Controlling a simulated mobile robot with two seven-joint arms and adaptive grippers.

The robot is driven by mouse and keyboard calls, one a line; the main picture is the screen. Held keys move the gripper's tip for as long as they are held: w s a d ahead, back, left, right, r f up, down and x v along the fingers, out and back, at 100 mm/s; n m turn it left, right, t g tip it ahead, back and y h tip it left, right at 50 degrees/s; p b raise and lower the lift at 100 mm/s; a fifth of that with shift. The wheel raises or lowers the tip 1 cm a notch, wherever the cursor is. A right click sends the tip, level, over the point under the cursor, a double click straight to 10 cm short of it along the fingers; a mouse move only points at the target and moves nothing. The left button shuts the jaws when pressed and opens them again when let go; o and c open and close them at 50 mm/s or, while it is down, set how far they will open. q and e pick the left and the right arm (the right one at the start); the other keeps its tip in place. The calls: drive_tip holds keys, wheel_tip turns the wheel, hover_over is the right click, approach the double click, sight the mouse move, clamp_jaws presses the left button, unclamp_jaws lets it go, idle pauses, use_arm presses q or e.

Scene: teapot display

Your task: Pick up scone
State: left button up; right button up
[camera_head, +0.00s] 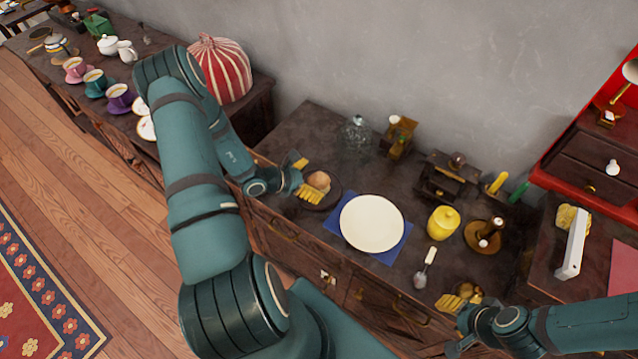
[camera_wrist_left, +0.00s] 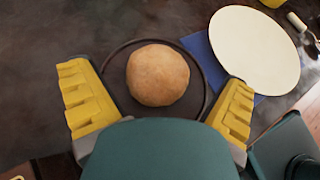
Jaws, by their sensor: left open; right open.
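A round golden-brown scone (camera_head: 319,180) sits on a dark round plate (camera_head: 331,201) on the dark cabinet top. The left wrist view shows the scone (camera_wrist_left: 158,75) on the dark plate (camera_wrist_left: 113,61), between and ahead of my left fingers. My left gripper (camera_head: 305,178) has yellow fingers and is open, with one finger on each side of the scone; I cannot tell whether they touch it. My right gripper (camera_head: 460,299) is open near the front right of the cabinet top, away from the scone.
A white plate (camera_head: 371,223) on a blue mat (camera_head: 385,258) lies just right of the scone. Beyond it are a yellow jar (camera_head: 443,222), a small utensil (camera_head: 425,268) and a wooden stand (camera_head: 484,236). A glass vessel (camera_head: 356,131) and a brown box (camera_head: 399,136) stand behind.

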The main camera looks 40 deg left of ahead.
sight(324, 181)
use_arm(q)
drive_tip(key=x, duration=0.4)
drive_tip(key=shift+s+a+f, duration=0.1)
drive_tip(key=shift+f, duration=0.05)
drive_tip(key=c, duration=1.2)
